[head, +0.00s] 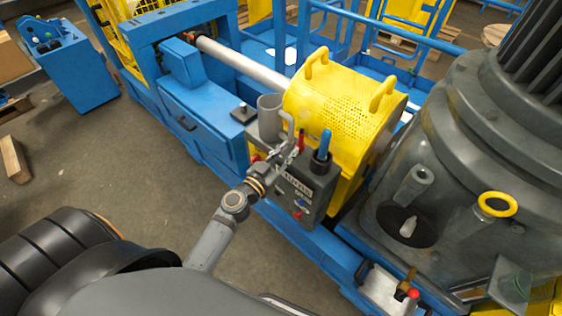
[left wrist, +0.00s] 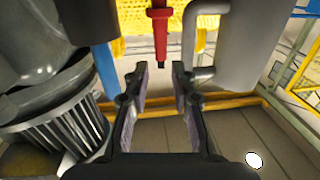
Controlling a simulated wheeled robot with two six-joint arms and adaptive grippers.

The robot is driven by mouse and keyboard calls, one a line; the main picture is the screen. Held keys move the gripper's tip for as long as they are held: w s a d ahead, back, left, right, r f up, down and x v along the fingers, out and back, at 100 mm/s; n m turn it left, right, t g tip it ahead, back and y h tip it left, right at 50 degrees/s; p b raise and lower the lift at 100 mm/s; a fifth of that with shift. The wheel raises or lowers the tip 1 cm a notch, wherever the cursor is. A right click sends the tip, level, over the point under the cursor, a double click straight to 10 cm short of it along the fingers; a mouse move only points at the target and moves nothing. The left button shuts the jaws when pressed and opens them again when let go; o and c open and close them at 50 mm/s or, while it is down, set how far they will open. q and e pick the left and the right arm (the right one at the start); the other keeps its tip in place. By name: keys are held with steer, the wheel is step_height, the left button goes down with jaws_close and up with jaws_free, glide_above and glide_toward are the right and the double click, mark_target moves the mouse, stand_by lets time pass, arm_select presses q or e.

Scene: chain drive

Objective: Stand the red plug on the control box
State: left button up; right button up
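The red plug (head: 301,139) shows as a thin red upright piece at the top of the dark grey control box (head: 307,190), between a grey hook and a blue handle. In the left wrist view the red plug (left wrist: 160,33) lies straight ahead, just beyond the fingertips and centred between them. My left gripper (head: 286,152) is beside the box top, close to the plug. In the left wrist view its two fingers (left wrist: 158,75) are apart with nothing between them. What the plug's lower end rests on is hidden. My right gripper is not in view.
A grey cup (head: 269,107) with a hooked pipe (left wrist: 189,30) stands close to the plug on one side, the blue handle (head: 323,142) on the other. A yellow perforated guard (head: 340,105) is behind, and a large grey motor (head: 450,150) stands right. Open floor lies left.

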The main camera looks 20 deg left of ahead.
arm_select(q)
steer(key=b+v, duration=0.1)
steer(key=v, duration=0.2)
steer(key=shift+s+a, duration=0.1)
steer(key=shift+s, duration=0.25)
steer(key=s+a+f+n+g+y, duration=0.1)
steer(key=s+a+f+g, duration=0.2)
steer(key=f, duration=0.9)
steer(key=s+a+f+g+y, duration=0.1)
steer(key=s+f+g, duration=0.35)
steer(key=f, duration=0.85)
steer(key=s+a+f+n+g+y, duration=0.15)
steer(key=s+f, duration=0.35)
steer(key=f, duration=0.7)
steer(key=s+a+f+g, duration=0.1)
steer(key=s+f+g, duration=0.1)
steer(key=s+f, duration=0.3)
steer(key=s+a+f+g+y, duration=0.1)
steer(key=s+f+g, duration=0.2)
steer(key=s, duration=0.9)
steer(key=s+a+f+g, duration=0.1)
steer(key=s+f+g, duration=0.1)
steer(key=s+f, duration=0.5)
steer(key=shift+s+a, duration=0.2)
steer(key=shift+s, duration=0.55)
